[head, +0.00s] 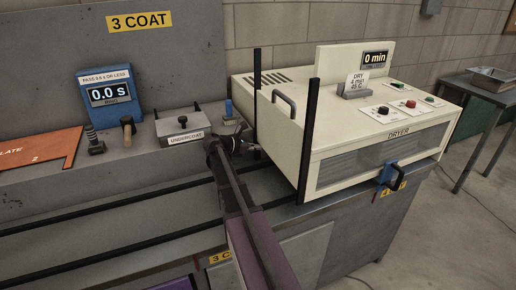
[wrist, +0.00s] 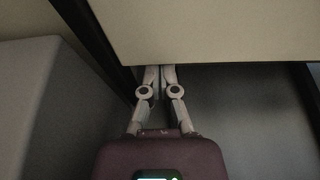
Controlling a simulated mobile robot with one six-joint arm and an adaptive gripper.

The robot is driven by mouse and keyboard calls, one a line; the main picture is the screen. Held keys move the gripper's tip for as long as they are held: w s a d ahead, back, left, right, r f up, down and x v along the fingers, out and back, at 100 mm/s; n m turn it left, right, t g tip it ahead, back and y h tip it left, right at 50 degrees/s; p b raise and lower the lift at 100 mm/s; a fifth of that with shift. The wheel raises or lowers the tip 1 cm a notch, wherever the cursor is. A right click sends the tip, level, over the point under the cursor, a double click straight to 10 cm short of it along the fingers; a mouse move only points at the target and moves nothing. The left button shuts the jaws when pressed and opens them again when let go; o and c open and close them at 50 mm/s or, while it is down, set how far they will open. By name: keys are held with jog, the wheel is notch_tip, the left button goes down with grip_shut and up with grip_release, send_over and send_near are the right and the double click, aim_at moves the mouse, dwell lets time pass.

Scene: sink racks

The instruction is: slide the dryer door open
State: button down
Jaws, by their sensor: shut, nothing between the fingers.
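The cream dryer (head: 345,115) stands at the right end of the grey bench. Its left side is a plain cream panel (head: 280,130), which looks like the door, between two upright black posts, with a black handle (head: 284,99) near its top. My gripper (head: 257,152) is low beside this panel, near the far post, well below the handle. In the wrist view a cream panel (wrist: 210,30) fills the top. My shut, empty gripper (wrist: 159,70) has its fingertips at the panel's lower edge, with the tips partly hidden there. I cannot tell whether they touch it.
Black rails (head: 100,227) run along the bench. A blue clamp (head: 387,174) sits at the dryer's front. Open floor lies to the right.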

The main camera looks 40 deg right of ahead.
jog(key=shift+r, duration=0.1)
notch_tip(320, 180, up, 13)
jog(key=p, duration=1.3)
jog(key=shift+f, duration=0.25)
notch_tip(320, 180, down, 4)
jog(key=b, duration=0.4)
jog(key=p, duration=0.3)
send_near(260, 119)
jog(key=shift+f, duration=1.6)
jog(key=shift+w+a, duration=0.15)
jog(key=shift+a, duration=0.25)
